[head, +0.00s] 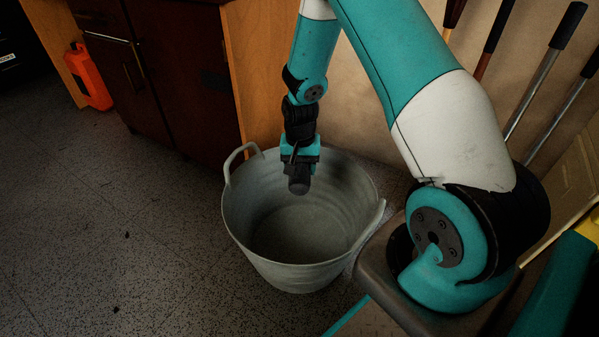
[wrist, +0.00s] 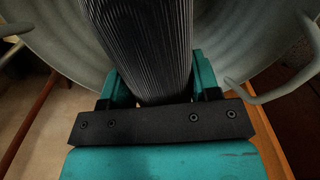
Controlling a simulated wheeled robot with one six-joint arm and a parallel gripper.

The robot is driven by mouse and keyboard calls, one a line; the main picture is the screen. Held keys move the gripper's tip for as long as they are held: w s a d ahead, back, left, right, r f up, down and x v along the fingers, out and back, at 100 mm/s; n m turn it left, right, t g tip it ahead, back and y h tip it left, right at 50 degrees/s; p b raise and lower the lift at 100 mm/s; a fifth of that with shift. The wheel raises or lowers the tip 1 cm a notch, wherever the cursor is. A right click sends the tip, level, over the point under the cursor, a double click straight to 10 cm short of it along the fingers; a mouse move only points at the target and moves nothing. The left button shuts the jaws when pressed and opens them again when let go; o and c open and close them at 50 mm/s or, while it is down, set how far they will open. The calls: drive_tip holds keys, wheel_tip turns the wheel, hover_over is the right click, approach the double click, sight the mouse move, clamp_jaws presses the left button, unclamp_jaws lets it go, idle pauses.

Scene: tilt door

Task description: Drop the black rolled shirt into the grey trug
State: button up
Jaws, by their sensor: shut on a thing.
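The grey trug (head: 300,265) stands on the floor with one handle at its back left and one at its right. My gripper (head: 299,168) is over the trug's opening, pointing down, and is shut on the black rolled shirt (head: 299,185). In the wrist view the rolled shirt (wrist: 150,45) is a ribbed dark roll between the two teal fingers (wrist: 152,92). The trug's inner wall (wrist: 235,35) shows behind it. The shirt's lower end is over the trug's inside, and the trug's visible floor looks empty.
A dark wooden cabinet (head: 185,75) stands behind and left of the trug. An orange container (head: 90,78) is at the far left. Several long-handled tools (head: 545,75) lean at the back right.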

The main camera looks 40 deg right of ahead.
drive_tip(key=shift+a+r+p, duration=0.1)
drive_tip(key=shift+r+p, duration=0.1)
drive_tip(key=shift+p, duration=0.25)
wheel_tip(320, 180, down, 12)
drive_tip(key=b, duration=0.6)
drive_tip(key=shift+f+b, duration=0.15)
drive_tip(key=shift+b, duration=0.2)
drive_tip(key=o, duration=1.1)
drive_tip(key=shift+c, duration=0.2)
wheel_tip(320, 180, up, 18)
drive_tip(key=p, duration=0.7)
drive_tip(key=shift+f+p, duration=0.25)
drive_tip(key=shift+p, duration=0.15)
